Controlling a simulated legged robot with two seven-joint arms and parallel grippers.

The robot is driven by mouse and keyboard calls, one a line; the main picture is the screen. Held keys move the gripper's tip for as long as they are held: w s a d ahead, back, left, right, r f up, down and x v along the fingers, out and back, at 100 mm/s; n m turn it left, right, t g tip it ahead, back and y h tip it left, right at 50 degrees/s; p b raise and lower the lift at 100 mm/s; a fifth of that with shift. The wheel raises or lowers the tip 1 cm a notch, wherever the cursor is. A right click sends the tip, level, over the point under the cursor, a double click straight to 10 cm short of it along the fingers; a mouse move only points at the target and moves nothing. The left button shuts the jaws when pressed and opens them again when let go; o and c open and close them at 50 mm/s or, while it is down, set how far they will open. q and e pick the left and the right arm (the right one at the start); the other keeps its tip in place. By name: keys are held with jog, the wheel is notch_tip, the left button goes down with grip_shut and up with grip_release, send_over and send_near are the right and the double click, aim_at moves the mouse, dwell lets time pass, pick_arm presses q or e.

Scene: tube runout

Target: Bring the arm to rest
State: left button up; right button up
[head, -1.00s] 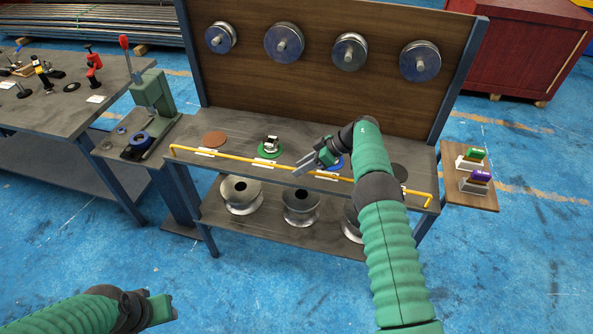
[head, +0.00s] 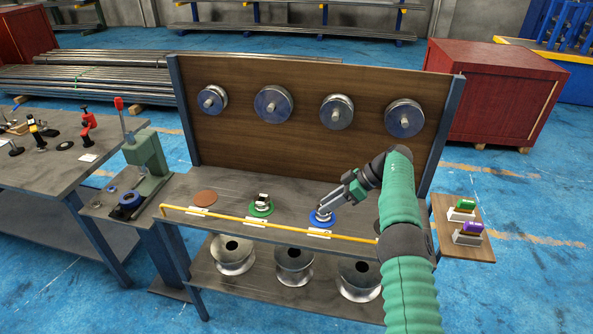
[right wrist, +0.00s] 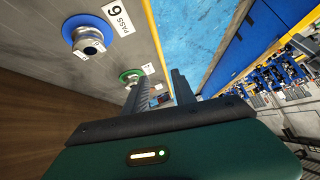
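My right gripper (head: 326,204) reaches over the bench and appears near the blue disc (head: 324,222) in the head view. In the right wrist view its two fingers (right wrist: 160,88) stand apart with nothing between them. The blue disc, with a metal fitting on it (right wrist: 90,38), lies clear of the fingers there. A green disc (head: 262,210) with a metal piece on top lies to its left; it also shows beyond the fingers in the right wrist view (right wrist: 131,76). My left gripper is out of view.
A yellow rail (head: 265,223) runs along the bench's front edge. A brown disc (head: 205,198) lies at the left; a dark disc is partly hidden by my right arm. A green press (head: 150,160) stands left. A side shelf (head: 470,250) holds green and purple pieces.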

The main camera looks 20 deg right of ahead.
jog(key=w+r+m+t+h, duration=0.35)
jog(key=w+r+t, duration=0.75)
jog(key=r, duration=0.5)
jog(key=s+a+f+m+g+h, duration=0.1)
jog(key=s+a+f+g, duration=0.3)
jog(key=s, duration=1)
jog(key=s+a+f+m+g+h, duration=0.2)
jog(key=s+a+f, duration=0.4)
jog(key=s+f, duration=0.4)
jog(key=s+a+f+m+g+h, duration=0.2)
jog(key=s+a+f+g, duration=0.3)
jog(key=s, duration=1.2)
notch_tip(320, 180, down, 3)
jog(key=shift+s+a+r+m+g, duration=0.15)
jog(key=shift+s+m+g, duration=0.3)
jog(key=shift+m, duration=0.4)
jog(key=shift+w, duration=0.15)
